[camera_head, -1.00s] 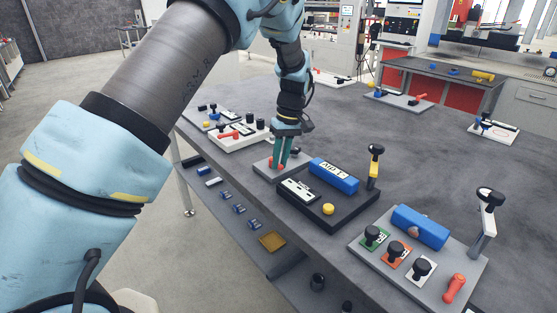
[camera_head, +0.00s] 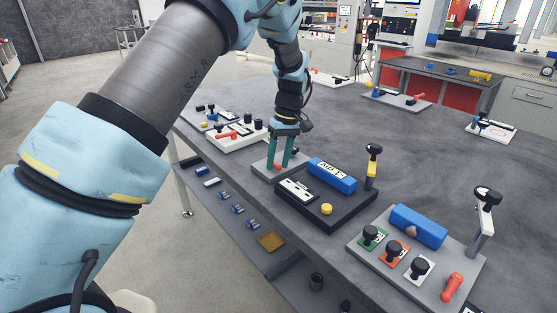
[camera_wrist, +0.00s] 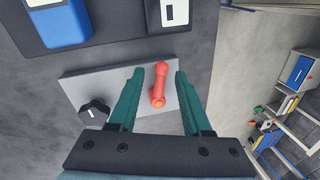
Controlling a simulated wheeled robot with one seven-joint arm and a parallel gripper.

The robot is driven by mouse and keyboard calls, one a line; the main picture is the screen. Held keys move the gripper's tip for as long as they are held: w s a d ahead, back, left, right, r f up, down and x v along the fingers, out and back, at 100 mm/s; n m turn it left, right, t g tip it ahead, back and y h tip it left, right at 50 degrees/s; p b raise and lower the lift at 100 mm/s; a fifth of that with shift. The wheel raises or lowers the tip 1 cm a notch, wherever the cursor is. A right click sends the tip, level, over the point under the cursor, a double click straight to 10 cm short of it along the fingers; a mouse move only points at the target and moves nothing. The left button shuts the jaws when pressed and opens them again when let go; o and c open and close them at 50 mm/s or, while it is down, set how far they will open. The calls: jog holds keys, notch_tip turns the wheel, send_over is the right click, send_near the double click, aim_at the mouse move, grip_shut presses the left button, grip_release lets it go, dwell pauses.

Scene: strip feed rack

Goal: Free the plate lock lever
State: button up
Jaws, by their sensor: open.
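My gripper (camera_head: 280,164) is open, its green fingers pointing down over a small light grey plate (camera_head: 262,168) on the table. The wrist view shows the gripper (camera_wrist: 157,75) with its fingers apart, on either side of a red lever (camera_wrist: 159,84) on the grey plate (camera_wrist: 100,76). No finger visibly touches the lever. In the head view only a bit of red shows between the fingers. A black knob (camera_wrist: 95,109) sits on the same plate, left of the fingers in the wrist view.
A black base with a blue box (camera_head: 333,175), a white label panel and a yellow button (camera_head: 326,209) stands close by. A grey board with several black knobs and a red handle (camera_head: 452,287) is nearer. A white board (camera_head: 237,137) lies behind my gripper.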

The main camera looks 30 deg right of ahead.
jog(key=shift+r, duration=0.1)
notch_tip(320, 180, up, 10)
jog(key=d+b, duration=0.2)
jog(key=shift+r+b, duration=0.25)
jog(key=shift+b, duration=0.05)
dwell(0.6)
jog(key=w+a+f+h, duration=0.1)
jog(key=w+a, duration=0.1)
jog(key=a, duration=1)
jog(key=w+a+h, duration=0.1)
jog(key=w+a, duration=0.1)
jog(key=a, duration=1)
jog(key=s+a+f, duration=0.2)
jog(key=s+a, duration=0.3)
jog(key=a, duration=0.4)
jog(key=s+a+f+m+t, duration=0.1)
jog(key=s+a, duration=0.5)
jog(key=a, duration=0.3)
jog(key=shift+s+a+f+t, duration=0.25)
jog(key=shift+s+f+t, duration=0.05)
jog(key=shift+f, duration=0.1)
